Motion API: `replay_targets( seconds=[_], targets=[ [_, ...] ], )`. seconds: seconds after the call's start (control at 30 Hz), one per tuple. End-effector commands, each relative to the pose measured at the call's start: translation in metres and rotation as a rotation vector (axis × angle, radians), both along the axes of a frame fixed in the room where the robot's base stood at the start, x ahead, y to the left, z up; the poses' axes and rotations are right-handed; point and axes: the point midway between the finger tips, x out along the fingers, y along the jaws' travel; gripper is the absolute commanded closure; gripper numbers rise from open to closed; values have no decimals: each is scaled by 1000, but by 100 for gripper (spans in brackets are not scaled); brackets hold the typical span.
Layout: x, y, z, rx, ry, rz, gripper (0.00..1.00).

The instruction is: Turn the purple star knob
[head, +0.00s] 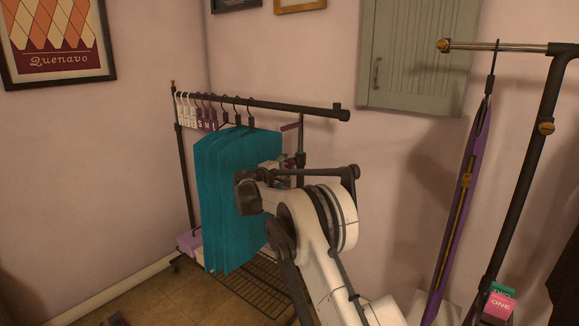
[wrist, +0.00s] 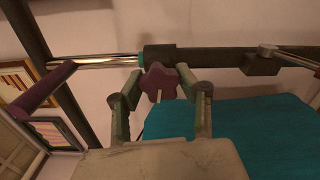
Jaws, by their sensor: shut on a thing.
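The purple star knob (wrist: 157,84) shows in the middle of the wrist view. It sits against a dark sleeve with a green collar (wrist: 142,59) on the rack's post. My gripper (wrist: 161,80) is shut on the knob, with one finger on each side of it. In the head view my arm's wrist hides the knob, and the fingers cannot be made out clearly there.
Teal garments (head: 228,195) hang on the dark clothes rack (head: 290,106), close to my wrist; teal cloth (wrist: 240,140) fills the lower right of the wrist view. A second stand (head: 530,150) with a purple strap (head: 465,190) is at right. A grey-green cabinet (head: 418,55) hangs behind.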

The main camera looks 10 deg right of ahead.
Motion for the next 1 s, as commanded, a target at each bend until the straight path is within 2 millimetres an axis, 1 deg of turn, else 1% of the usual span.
replay_targets(
  seconds=[0.3, 0.7, 0.73, 0.87, 1.0],
  targets=[
    [0, 0, 0, -47, 53, 0, 93],
    [0, 0, 0, -50, 56, 0, 93],
    [0, 0, 0, -50, 56, 0, 64],
    [0, 0, 0, -50, 56, 0, 46],
    [0, 0, 0, -50, 56, 0, 46]
  ],
)
